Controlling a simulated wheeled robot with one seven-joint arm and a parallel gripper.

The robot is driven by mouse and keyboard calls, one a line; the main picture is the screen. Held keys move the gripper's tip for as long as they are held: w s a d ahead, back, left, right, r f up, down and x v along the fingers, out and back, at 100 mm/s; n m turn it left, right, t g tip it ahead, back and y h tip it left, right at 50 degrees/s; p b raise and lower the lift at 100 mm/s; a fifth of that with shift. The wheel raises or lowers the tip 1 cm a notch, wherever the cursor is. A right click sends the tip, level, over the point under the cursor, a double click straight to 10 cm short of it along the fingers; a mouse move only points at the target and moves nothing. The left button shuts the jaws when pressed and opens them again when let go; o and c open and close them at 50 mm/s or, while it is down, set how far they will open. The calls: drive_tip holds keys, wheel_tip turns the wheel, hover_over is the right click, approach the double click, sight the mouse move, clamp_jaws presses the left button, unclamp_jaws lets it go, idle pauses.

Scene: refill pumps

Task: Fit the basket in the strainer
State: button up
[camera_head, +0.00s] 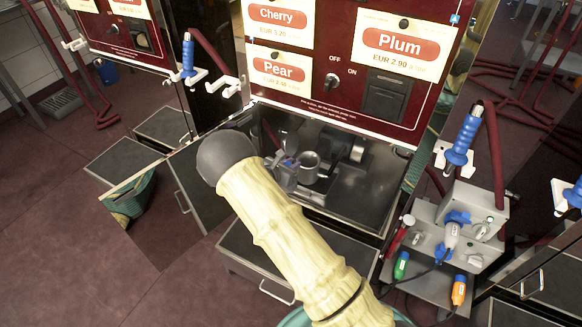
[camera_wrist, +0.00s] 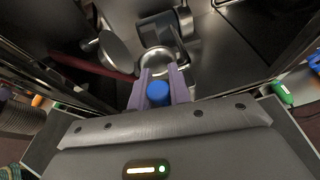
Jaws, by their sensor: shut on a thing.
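The strainer is a grey metal pot (camera_head: 308,168) with a round opening, inside the open cabinet under the red panel. Its round rim also shows in the wrist view (camera_wrist: 157,62), just beyond my fingertips. My gripper (camera_wrist: 158,88) is shut on a blue knob (camera_wrist: 159,94), which I take to be the basket's handle. The basket's body is hidden below the knob and fingers, so I cannot tell how far it is inside the pot. In the head view my gripper (camera_head: 290,168) is at the pot's left side, partly covered by my arm.
A round metal disc (camera_wrist: 116,51), apparently the lid, stands open left of the pot. A dark motor housing (camera_head: 343,143) adjoins the pot. The cabinet's walls and front edge are close around my gripper. A grey box with plugs (camera_head: 455,222) stands at the right.

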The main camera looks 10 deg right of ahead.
drive_tip(key=shift+w+d, duration=1.2)
drive_tip(key=shift+w, duration=0.6)
drive_tip(key=b, duration=0.2)
hover_over(311, 154)
drive_tip(key=s, duration=0.2)
drive_tip(key=shift+a+f, duration=0.1)
drive_tip(key=shift+a, duration=0.15)
drive_tip(key=shift+f, duration=0.1)
wheel_tip(311, 154, down, 8)
drive_tip(key=b, duration=0.6)
drive_tip(key=shift+f, duration=0.15)
drive_tip(key=o, duration=0.9)
drive_tip(key=shift+s, duration=0.1)
idle(0.9)
